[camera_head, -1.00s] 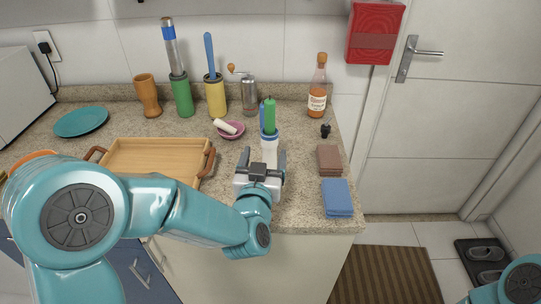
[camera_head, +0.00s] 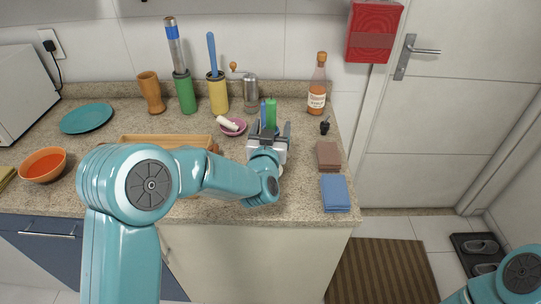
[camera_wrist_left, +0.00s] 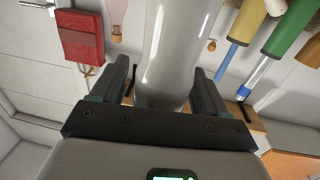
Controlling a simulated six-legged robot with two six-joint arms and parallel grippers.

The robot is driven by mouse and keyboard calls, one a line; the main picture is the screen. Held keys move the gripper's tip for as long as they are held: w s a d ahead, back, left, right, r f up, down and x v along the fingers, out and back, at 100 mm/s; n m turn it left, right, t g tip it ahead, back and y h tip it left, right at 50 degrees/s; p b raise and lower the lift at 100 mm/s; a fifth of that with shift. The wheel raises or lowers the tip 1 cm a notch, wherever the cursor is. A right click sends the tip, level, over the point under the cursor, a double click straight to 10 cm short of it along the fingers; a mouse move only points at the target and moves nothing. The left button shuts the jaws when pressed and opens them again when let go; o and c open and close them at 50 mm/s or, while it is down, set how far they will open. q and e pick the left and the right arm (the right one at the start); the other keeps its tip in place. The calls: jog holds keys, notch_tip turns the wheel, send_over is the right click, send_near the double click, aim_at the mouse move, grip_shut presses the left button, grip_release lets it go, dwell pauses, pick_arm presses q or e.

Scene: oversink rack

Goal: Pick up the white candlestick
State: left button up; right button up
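The white candlestick (camera_wrist_left: 172,60) stands between the fingers of my left gripper (camera_head: 270,131) and fills the middle of the left wrist view. A narrow gap shows beside it, so the fingers look open around it rather than closed on it. In the head view a green candle (camera_head: 271,112) rises above the gripper, with a blue one (camera_head: 263,115) close beside it. My gripper and wrist hide most of the candlestick's white body there. My right gripper is out of view; only part of that arm shows at the lower right.
A pepper mill (camera_head: 250,93) and syrup bottle (camera_head: 317,92) stand behind. Brown (camera_head: 328,155) and blue (camera_head: 335,193) cloths lie to the right. My arm partly covers a wooden tray (camera_head: 135,140).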

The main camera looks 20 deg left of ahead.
pick_arm(q)
grip_shut()
